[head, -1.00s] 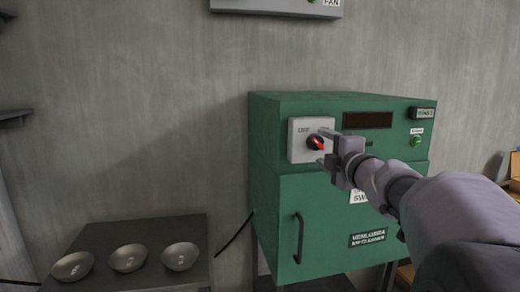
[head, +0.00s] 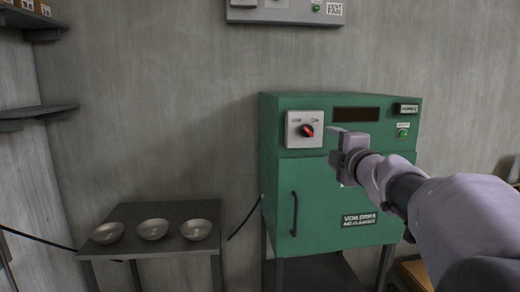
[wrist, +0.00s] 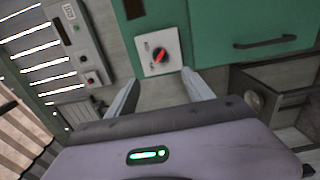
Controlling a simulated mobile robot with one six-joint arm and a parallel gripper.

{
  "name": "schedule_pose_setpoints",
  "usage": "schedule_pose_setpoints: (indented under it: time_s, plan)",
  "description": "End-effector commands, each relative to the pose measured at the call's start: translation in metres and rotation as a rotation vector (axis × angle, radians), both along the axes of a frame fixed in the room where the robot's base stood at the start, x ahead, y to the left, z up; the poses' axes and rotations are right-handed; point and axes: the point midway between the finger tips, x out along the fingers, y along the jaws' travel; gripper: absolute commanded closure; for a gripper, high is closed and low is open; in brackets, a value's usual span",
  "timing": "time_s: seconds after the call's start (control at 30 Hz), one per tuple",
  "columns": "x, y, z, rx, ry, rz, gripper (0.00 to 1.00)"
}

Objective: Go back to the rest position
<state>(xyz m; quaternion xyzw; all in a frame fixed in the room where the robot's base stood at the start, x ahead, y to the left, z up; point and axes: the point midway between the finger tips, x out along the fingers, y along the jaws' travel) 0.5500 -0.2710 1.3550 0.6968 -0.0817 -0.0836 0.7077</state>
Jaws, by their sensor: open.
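My gripper (head: 337,144) is open and empty in front of the green machine (head: 276,175), apart from its knob. In the wrist view my gripper (wrist: 160,92) shows two spread fingers with nothing between them. The machine's switch panel carries a black knob with a red pointer (head: 307,130). The knob also shows in the wrist view (wrist: 160,57), beyond the fingertips. My arm reaches in from the lower right of the head view and covers part of the machine's right side.
A dark side table (head: 165,213) at the lower left carries three metal bowls: left (head: 107,233), middle (head: 152,229) and right (head: 196,229). Shelves (head: 38,113) stick out at the far left. A grey control box (head: 285,12) hangs above the machine. A cable runs beside the machine.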

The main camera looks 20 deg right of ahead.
Motion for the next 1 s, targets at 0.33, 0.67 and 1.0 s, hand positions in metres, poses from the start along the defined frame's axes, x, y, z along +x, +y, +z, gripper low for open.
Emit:
schedule_pose_setpoints:
  time_s: [0.33, 0.67, 1.0]
  plan:
    - [-0.085, 0.097, -0.077, 0.887, 0.017, -0.289, 0.40]
    - [-0.257, 0.278, -0.249, 1.809, 0.468, -0.716, 0.40]
    - [-0.293, 0.311, -0.270, 1.923, 0.586, -0.813, 0.40]
